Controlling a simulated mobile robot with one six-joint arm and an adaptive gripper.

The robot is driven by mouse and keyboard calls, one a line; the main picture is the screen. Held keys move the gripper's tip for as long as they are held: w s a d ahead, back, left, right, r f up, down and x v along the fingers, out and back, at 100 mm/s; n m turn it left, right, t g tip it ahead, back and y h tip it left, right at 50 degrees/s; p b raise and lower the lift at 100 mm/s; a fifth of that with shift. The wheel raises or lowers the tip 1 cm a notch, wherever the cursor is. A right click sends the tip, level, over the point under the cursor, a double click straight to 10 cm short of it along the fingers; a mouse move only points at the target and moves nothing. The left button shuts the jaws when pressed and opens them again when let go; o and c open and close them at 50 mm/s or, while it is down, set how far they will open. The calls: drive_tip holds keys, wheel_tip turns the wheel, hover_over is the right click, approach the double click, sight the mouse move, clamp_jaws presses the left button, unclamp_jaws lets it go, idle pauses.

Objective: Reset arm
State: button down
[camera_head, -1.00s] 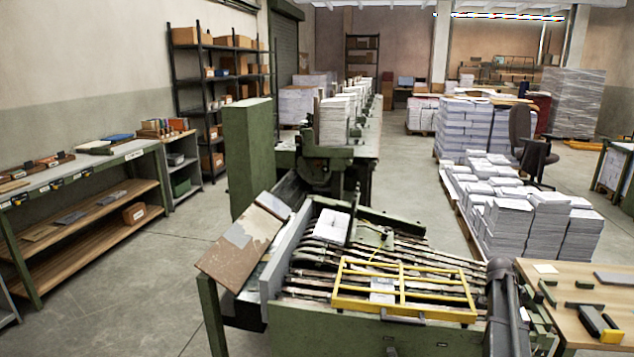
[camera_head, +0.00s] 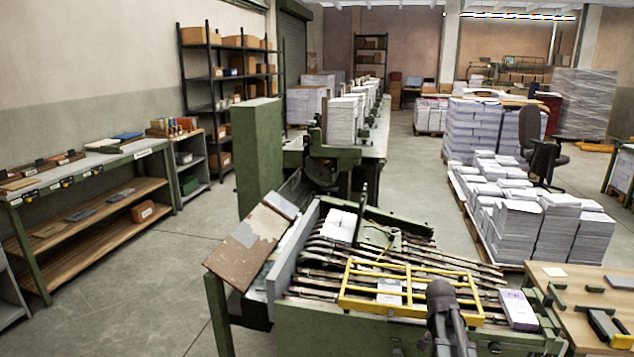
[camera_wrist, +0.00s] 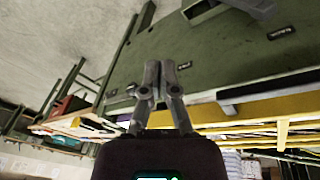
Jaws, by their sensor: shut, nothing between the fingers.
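My gripper (camera_wrist: 160,72) is in the middle of the wrist view, its two grey fingers shut together with nothing between them. Green machine panels and a yellow frame (camera_wrist: 250,108) show around and behind the fingers, and the wrist view is tilted. In the head view, a dark grey part of my arm (camera_head: 445,315) shows at the lower edge, in front of the yellow frame (camera_head: 350,285) on the green machine (camera_head: 330,325). Whether it touches the frame cannot be told.
A paper stack (camera_head: 518,308) lies at the machine's right end. A wooden table (camera_head: 555,280) with tools is at the right. Paper piles (camera_head: 535,225) stand on a pallet behind. A shelf bench (camera_head: 95,215) is at the left, with open floor between it and the machine.

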drive_tip(key=s+a+n+y, duration=0.1)
drive_tip(key=s+a+n, duration=0.45)
drive_tip(key=a, duration=0.35)
drive_tip(key=s+a+n+y, duration=0.2)
drive_tip(key=s+a+n, duration=0.3)
drive_tip(key=a, duration=0.4)
wheel_tip(320, 180, up, 12)
drive_tip(key=m+p, duration=0.1)
drive_tip(key=p, duration=1.1)
drive_tip(key=shift+s+f, duration=0.15)
drive_tip(key=shift+s, duration=0.05)
